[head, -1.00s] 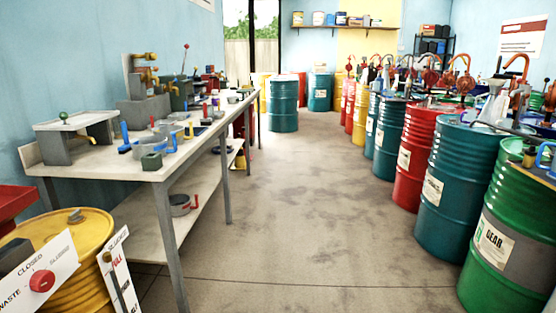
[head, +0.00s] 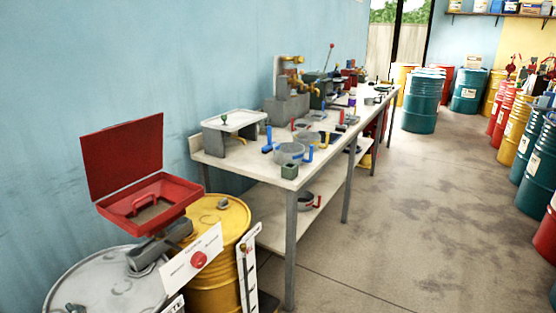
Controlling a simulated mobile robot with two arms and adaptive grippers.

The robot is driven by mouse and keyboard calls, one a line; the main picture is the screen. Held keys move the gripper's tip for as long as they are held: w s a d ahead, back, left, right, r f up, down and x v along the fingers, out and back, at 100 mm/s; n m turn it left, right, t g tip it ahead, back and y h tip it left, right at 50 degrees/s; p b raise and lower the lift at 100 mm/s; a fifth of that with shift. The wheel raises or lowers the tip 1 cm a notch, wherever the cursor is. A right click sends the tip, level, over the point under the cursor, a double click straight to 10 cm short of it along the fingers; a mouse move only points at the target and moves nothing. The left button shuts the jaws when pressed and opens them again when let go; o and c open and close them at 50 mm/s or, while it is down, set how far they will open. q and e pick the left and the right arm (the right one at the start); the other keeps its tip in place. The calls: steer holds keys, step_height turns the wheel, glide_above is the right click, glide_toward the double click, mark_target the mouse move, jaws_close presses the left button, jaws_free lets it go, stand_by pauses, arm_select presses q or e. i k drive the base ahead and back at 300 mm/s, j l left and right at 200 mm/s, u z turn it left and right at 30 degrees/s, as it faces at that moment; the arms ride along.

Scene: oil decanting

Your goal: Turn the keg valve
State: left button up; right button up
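No gripper of mine shows. I cannot tell for certain which part is the keg valve. A red round knob (head: 199,259) sits on a tilted white label panel (head: 180,271) at the lower left, in front of the yellow drum (head: 222,215). The panel's lettering is too small to read now. A brass tap-like fitting (head: 291,72) stands on a grey block (head: 287,107) on the workbench. A small metal cap (head: 223,203) sits on the yellow drum's top.
A grey-white drum (head: 95,285) and an open red box (head: 122,150) stand at the left. The workbench (head: 225,167) carries a white tray (head: 234,121) and grey pots (head: 291,152). Coloured drums (head: 538,152) line the right. The floor (head: 420,220) between is clear.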

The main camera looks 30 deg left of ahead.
mark_target(199, 259)
steer(key=u, duration=1.2)
